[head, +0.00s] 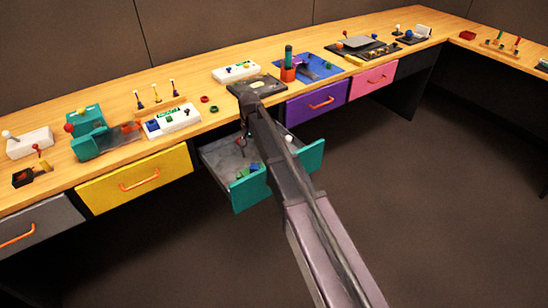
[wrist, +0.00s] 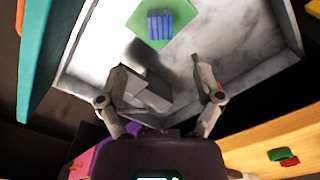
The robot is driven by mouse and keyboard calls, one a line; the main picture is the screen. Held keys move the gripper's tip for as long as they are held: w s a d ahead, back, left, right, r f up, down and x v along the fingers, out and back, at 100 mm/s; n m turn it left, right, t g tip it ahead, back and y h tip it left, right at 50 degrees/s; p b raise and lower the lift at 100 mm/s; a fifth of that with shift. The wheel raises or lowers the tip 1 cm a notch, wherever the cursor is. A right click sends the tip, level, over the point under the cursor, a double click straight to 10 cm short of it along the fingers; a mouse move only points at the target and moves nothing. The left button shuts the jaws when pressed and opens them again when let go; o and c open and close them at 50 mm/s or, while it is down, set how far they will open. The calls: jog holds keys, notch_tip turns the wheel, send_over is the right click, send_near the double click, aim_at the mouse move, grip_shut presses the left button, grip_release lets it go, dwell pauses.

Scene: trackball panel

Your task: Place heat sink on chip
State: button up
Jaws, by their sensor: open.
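A blue finned block (wrist: 160,25), which looks like the heat sink, sits on a green square (wrist: 185,40) in the open teal drawer (head: 248,192). The blue and green also show in the drawer in the head view, small. My gripper (wrist: 165,78) is open, with its fingers spread over the drawer floor and apart from the blue block, which lies beyond the fingertips. A grey angular shape (wrist: 148,95) shows by the left finger; I cannot tell whether it is a finger part or a loose thing. I cannot pick out the chip for sure.
The wooden desk (head: 205,122) above the drawer carries a dark panel (head: 268,82), partly behind my arm, a white box (head: 236,72) and a white button panel (head: 172,121). The yellow drawer (head: 135,180) and purple drawer (head: 316,103) beside are shut. A white ball (head: 288,138) shows by the drawer.

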jog(key=s+d+n, duration=0.2)
jog(key=s+d, duration=2.1)
jog(key=s, duration=0.2)
jog(key=shift+d, duration=0.25)
jog(key=shift+s+r, duration=0.1)
